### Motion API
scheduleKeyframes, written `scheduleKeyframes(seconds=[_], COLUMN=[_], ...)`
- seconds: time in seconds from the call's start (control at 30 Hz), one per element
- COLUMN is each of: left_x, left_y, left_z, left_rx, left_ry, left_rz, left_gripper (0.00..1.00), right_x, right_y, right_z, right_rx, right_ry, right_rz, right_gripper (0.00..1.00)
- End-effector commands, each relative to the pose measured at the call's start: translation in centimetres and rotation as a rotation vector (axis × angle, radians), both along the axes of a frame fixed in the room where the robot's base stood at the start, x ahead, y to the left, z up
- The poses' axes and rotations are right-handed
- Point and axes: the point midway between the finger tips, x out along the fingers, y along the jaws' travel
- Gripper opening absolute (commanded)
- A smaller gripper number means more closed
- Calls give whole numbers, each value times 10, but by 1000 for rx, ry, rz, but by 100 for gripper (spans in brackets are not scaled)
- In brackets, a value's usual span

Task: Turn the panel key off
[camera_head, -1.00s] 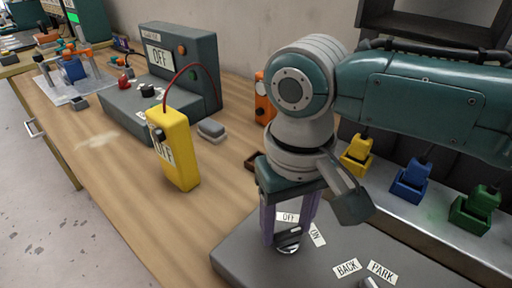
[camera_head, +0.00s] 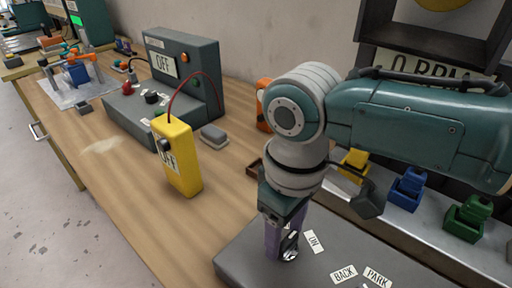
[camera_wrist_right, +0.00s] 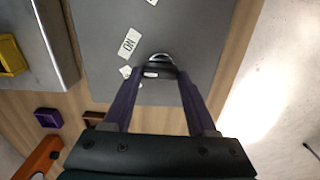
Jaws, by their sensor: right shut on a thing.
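The grey panel (camera_head: 240,266) lies at the front right of the bench. My right gripper (camera_head: 281,240) points down at it, its purple fingers shut on the small metallic panel key (camera_head: 291,247). In the right wrist view the key (camera_wrist_right: 160,60) shows between and just past the fingertips (camera_wrist_right: 158,73). A white ON label (camera_head: 314,242) lies right of the key; it also shows in the wrist view (camera_wrist_right: 129,43). The OFF label by the key is hidden behind my gripper in the head view. My left gripper is not in view.
BACK (camera_head: 343,273) and PARK (camera_head: 377,277) labels are on the panel's right. A yellow box (camera_head: 180,165) with a red cable stands left of my arm, before a grey control box (camera_head: 190,80) reading OFF. Blue (camera_head: 407,190) and green (camera_head: 468,220) blocks stand right.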

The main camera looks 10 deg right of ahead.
Motion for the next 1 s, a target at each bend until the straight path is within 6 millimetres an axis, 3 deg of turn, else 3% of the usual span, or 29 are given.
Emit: scheduleKeyframes(seconds=[0.5, 1.0], left_x=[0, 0], left_y=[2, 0], left_z=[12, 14], left_rx=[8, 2], left_ry=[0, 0], left_rz=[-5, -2], left_gripper=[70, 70], right_x=[-2, -3], right_y=[2, 3], right_z=[1, 0], right_rx=[2, 3], right_ry=[1, 0], right_rz=[422, 569], right_gripper=[2, 2])
